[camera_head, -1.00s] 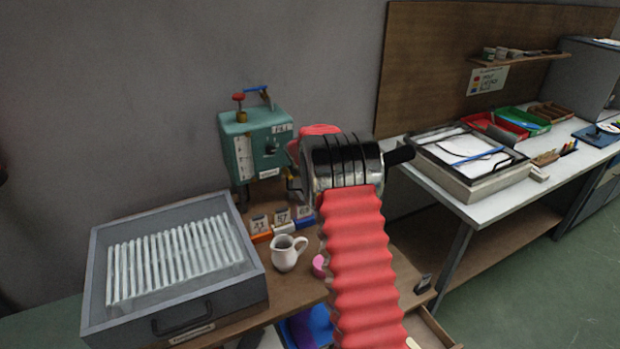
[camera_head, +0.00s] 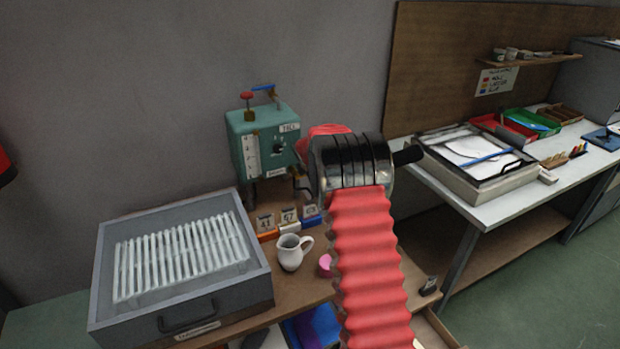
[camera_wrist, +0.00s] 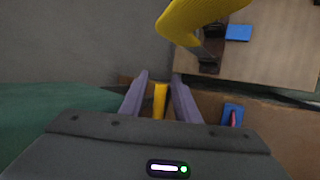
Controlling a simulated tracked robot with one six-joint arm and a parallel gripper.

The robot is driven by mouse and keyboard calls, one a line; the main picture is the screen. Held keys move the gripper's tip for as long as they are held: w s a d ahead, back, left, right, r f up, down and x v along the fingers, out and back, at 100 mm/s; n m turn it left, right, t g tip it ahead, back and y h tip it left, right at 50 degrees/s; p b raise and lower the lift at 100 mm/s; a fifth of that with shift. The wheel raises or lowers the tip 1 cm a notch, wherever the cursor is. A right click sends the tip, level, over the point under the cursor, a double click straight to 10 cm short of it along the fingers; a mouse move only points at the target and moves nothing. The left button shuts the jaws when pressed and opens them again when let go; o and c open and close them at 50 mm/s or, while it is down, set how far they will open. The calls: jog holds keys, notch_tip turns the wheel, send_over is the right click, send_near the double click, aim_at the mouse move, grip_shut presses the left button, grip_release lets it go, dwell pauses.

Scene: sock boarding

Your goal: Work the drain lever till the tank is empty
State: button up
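The teal tank (camera_head: 262,133) stands against the wall on the bench in the head view. It has a white gauge strip (camera_head: 252,157) on its front, a black knob (camera_head: 279,148), a red knob (camera_head: 247,96) and a blue handle (camera_head: 264,87) on top. I cannot tell which part is the drain lever. My gripper (camera_wrist: 158,76) shows in the wrist view with its two fingers apart. A narrow yellow bar (camera_wrist: 160,100) shows between them, with gaps on both sides; its depth is unclear. In the head view my arm hides the gripper.
A white jug (camera_head: 289,254) and a pink cup (camera_head: 325,265) stand below the tank, near several number cards (camera_head: 289,218). A grey tray (camera_head: 180,310) of white rods is at left. A curved yellow part (camera_wrist: 200,18) is close above the fingers in the wrist view.

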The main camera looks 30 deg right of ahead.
jog(key=shift+r, duration=0.1)
jog(key=v, duration=1.3)
jog(key=shift+r, duration=0.25)
jog(key=shift+s+a, duration=0.1)
jog(key=shift+s, duration=0.05)
